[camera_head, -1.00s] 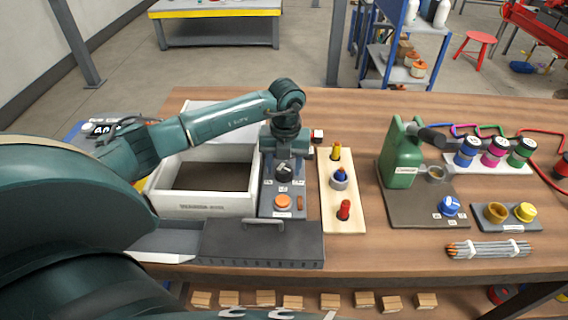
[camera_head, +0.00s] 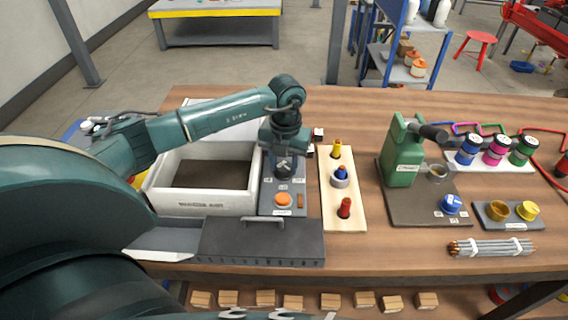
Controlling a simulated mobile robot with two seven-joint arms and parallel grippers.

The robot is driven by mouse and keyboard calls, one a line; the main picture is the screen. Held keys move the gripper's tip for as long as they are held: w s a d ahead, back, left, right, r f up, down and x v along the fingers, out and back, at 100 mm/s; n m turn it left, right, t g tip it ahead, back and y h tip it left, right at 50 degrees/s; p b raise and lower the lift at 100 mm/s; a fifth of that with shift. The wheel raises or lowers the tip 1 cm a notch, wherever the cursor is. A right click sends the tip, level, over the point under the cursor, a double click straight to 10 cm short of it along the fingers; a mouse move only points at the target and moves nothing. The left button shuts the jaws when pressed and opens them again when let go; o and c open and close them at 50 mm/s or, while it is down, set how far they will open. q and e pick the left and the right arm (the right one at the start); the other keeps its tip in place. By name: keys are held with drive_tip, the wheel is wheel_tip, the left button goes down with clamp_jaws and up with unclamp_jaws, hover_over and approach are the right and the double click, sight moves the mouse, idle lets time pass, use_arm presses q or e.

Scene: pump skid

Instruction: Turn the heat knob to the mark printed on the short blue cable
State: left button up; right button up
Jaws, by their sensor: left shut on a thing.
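My right gripper is not in view.
A white box (camera_head: 205,205) stands left of the panel. A pale board (camera_head: 343,216) with yellow, blue and red pieces stands right of it. A green machine (camera_head: 402,165), a blue knob (camera_head: 450,204) and coloured spools (camera_head: 496,151) are farther right.

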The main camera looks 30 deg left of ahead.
use_arm(q)
drive_tip(key=shift+m+b, duration=0.4)
drive_tip(key=shift+m, duration=0.5)
drive_tip(key=m+b, duration=0.1)
drive_tip(key=m, duration=0.2)
drive_tip(key=shift+m+b, duration=0.3)
drive_tip(key=shift+b, duration=0.05)
drive_tip(key=m+b, duration=0.1)
drive_tip(key=m, duration=0.1)
drive_tip(key=shift+m, duration=0.4)
drive_tip(key=shift+m+b, duration=0.3)
drive_tip(key=shift+m, duration=0.4)
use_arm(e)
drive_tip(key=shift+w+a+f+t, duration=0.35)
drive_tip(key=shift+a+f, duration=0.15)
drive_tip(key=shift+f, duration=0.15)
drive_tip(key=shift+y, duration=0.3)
use_arm(q)
drive_tip(key=shift+r, duration=0.1)
drive_tip(key=o, duration=0.8)
drive_tip(key=shift+o, duration=0.9)
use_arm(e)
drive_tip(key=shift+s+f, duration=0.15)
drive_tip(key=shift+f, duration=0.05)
